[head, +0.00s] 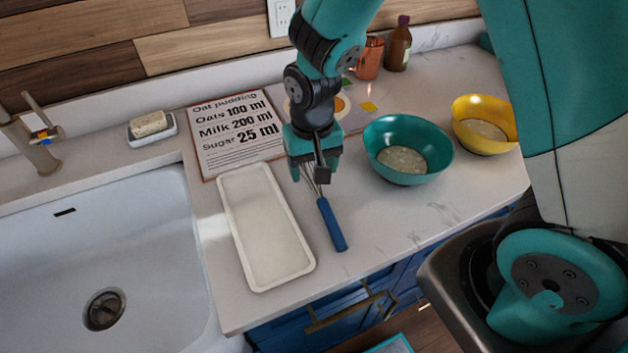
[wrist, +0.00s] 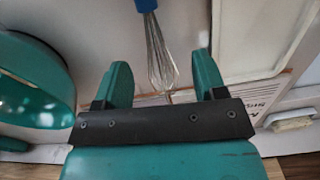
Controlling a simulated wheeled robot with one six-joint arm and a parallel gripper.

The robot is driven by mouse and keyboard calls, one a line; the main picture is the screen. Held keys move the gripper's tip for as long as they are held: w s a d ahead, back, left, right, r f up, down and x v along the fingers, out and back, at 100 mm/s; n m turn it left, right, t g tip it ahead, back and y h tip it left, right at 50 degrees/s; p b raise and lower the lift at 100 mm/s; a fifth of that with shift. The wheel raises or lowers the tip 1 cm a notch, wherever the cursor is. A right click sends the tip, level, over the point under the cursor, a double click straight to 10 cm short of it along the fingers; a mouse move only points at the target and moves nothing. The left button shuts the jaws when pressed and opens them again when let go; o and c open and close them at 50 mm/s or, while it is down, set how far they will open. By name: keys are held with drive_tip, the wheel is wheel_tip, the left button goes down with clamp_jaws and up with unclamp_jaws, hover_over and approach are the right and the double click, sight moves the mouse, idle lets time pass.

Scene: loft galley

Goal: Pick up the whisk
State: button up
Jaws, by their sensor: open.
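The whisk (head: 332,224) lies on the counter between the white tray and the teal bowl, its blue handle toward the front edge. Its wire end is partly hidden behind my gripper in the head view. My gripper (head: 312,172) is open and empty, over the wire end. In the wrist view the wire loops of the whisk (wrist: 160,58) lie between the two teal fingers of my gripper (wrist: 163,85), with the blue handle at the top edge. I cannot tell how high the fingers are above the counter.
A white tray (head: 231,202) lies left of the whisk, beside the sink (head: 150,235). A teal bowl (head: 433,162) and a yellow bowl (head: 503,143) stand to the right. A recipe card (head: 212,161), soap dish (head: 166,138), copper cup (head: 369,60) and brown bottle (head: 398,47) are behind.

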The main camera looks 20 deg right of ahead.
drive_tip(key=shift+w+d+f+p, duration=0.15)
drive_tip(key=shift+f+p, duration=0.25)
drive_tip(key=shift+f, duration=0.95)
drive_tip(key=shift+w+d+f+p, duration=0.15)
drive_tip(key=shift+f+p, duration=0.2)
drive_tip(key=shift+f, duration=0.95)
drive_tip(key=c, duration=1)
wheel_tip(320, 180, up, 20)
drive_tip(key=b, duration=0.1)
drive_tip(key=shift+b, duration=0.4)
